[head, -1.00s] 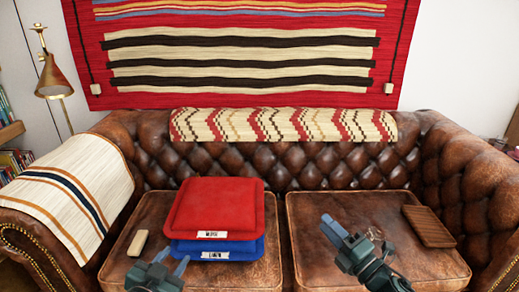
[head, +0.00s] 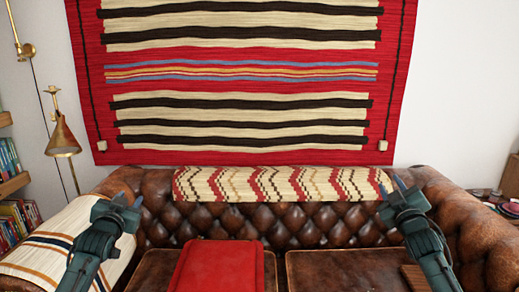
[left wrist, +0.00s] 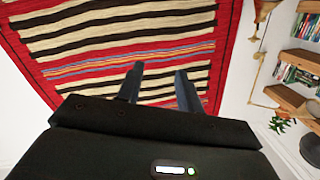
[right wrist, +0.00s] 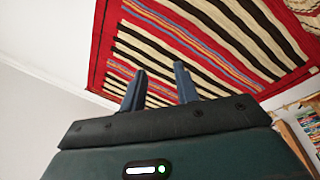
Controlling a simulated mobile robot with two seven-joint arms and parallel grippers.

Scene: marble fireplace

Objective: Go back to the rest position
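My left gripper (head: 130,201) is raised at the left of the head view, in front of the sofa's left arm. In the left wrist view its two fingers (left wrist: 160,88) stand apart with nothing between them. My right gripper (head: 392,188) is raised at the right, in front of the sofa's back. In the right wrist view its fingers (right wrist: 160,86) are also apart and empty. Both grippers point up toward the striped wall rug (head: 240,75), clear of the cushions.
A brown leather sofa (head: 300,222) fills the lower part. A red folded item (head: 218,268) lies on its left seat, and a brown ribbed block (head: 414,276) on the right seat. A brass lamp (head: 62,138) and bookshelf (head: 12,185) stand at the left.

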